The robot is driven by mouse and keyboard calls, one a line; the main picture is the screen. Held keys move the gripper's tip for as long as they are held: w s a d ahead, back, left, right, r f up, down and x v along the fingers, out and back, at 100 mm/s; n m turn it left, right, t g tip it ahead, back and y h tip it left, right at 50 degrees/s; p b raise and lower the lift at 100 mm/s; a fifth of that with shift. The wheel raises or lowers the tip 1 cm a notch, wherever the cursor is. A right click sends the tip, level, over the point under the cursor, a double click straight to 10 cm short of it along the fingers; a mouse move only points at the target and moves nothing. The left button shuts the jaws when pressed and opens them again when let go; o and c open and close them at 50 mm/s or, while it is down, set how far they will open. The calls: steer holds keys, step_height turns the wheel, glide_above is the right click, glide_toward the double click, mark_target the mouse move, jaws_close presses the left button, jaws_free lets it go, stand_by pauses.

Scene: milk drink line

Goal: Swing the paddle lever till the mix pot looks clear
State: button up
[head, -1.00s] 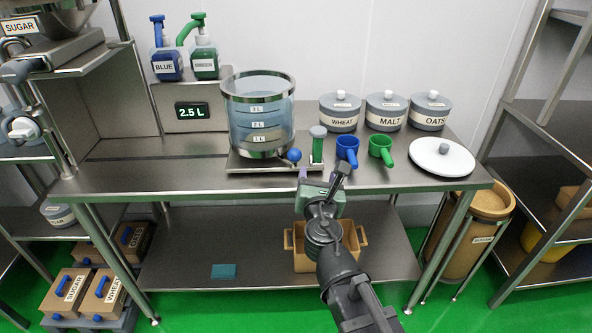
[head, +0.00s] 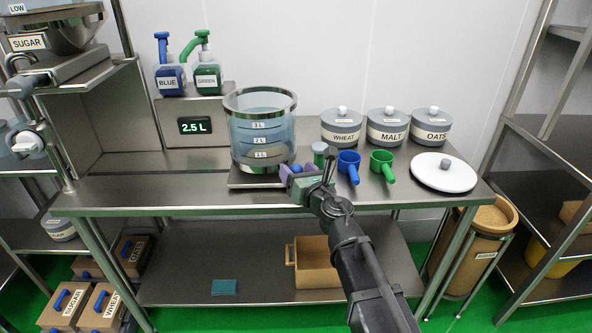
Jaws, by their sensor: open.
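The mix pot (head: 262,130) is a clear vessel with a metal rim and litre marks, standing on a metal base on the bench. What is inside looks pale bluish and see-through; I cannot tell how well mixed it is. The paddle lever's blue knob (head: 297,168) shows at the pot's lower right, partly hidden by my gripper. My gripper (head: 291,176) is open, with its fingers at the knob. I cannot tell whether they touch it.
A green-topped cylinder (head: 319,152), a blue scoop (head: 348,163) and a green scoop (head: 381,163) stand close right of my gripper. A white lid (head: 444,175) lies farther right. A display (head: 195,126) reads 2.5 L behind the pot's left side.

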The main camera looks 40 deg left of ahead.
steer(key=shift+w+a, duration=0.2)
steer(key=shift+a, duration=0.35)
steer(key=shift+c, duration=0.3)
jaws_close()
steer(key=shift+s, duration=0.1)
